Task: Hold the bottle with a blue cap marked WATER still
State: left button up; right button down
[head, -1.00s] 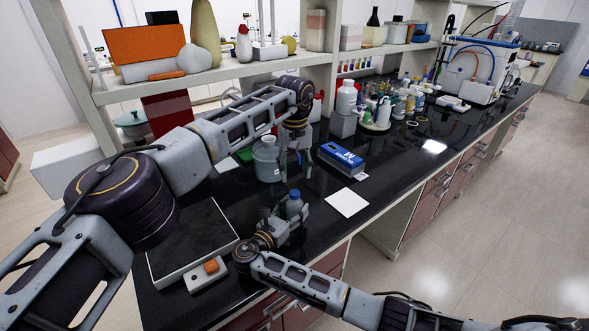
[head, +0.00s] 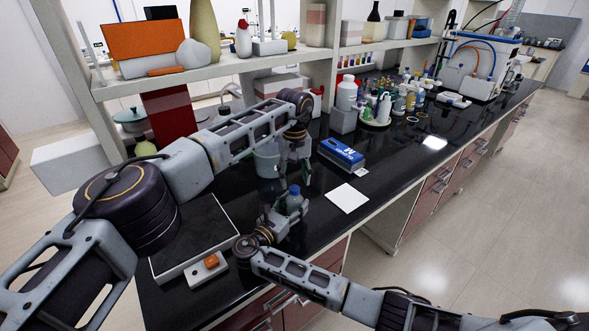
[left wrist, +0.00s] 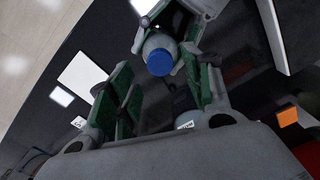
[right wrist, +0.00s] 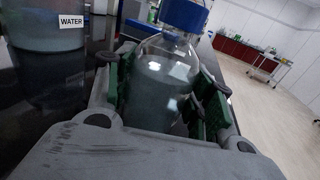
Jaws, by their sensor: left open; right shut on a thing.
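A clear bottle with a blue cap (head: 294,190) stands upright over the bench front, between the fingers of my right gripper (head: 289,212). In the right wrist view, the green finger pads press both sides of the clear bottle (right wrist: 160,88); no label shows on its visible side. My left gripper (head: 294,174) is open and points down just above the cap. In the left wrist view the blue cap (left wrist: 160,62) lies beyond the open green-padded fingers, apart from them. A larger grey-blue container (head: 266,160) behind carries a WATER label (right wrist: 70,21); my left gripper partly hides it in the head view.
A blue box (head: 341,154) and a white square plate (head: 347,197) lie to the right. A shallow tray (head: 165,270) and a device with an orange top (head: 206,267) are at the left front. A crowded shelf (head: 240,70) stands behind. Bottles cluster farther right.

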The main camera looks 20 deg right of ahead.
aim_at(294, 188)
pick_arm(q)
jog(key=shift+f, duration=1.85)
grip_shut()
jog(key=shift+n, duration=0.3)
